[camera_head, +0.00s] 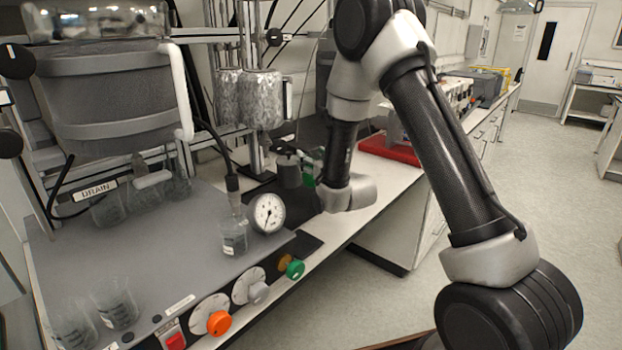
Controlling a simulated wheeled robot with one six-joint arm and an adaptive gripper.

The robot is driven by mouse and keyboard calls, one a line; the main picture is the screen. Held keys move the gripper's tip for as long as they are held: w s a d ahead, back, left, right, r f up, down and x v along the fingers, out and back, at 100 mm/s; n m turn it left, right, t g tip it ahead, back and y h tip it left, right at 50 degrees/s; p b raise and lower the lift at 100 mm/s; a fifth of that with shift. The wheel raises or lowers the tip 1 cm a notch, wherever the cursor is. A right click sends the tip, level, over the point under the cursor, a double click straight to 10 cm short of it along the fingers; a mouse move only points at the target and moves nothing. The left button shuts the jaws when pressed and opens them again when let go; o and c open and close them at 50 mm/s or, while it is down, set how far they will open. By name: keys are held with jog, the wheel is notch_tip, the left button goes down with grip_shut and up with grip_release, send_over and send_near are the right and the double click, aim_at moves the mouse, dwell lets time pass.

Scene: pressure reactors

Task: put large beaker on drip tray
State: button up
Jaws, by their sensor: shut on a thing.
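Clear glass beakers stand on the grey deck at the left. A pair is at the lower left: one (115,303) and another (70,322) at the picture edge. One more beaker (234,238), with a dark marking, is under the hose fitting, beside the dial gauge. I cannot tell which one is the large beaker. The grey deck (165,250) may be the drip tray; no separate tray stands out. My arm's silver wrist is right of the gauge. My gripper is beyond it among dark parts; its fingers and anything between them cannot be made out.
The dial gauge (268,212) and a hose fitting (232,184) crowd the middle. A large reactor vessel (110,95) overhangs the deck. Orange (220,323) and green (295,269) knobs line the front panel. The deck's middle left is clear. A red tray (390,150) is farther back.

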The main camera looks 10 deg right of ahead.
notch_tip(320, 180, down, 5)
dwell(0.3)
jog(key=o, duration=1.2)
jog(key=shift+f, duration=0.1)
jog(key=shift+s, duration=0.1)
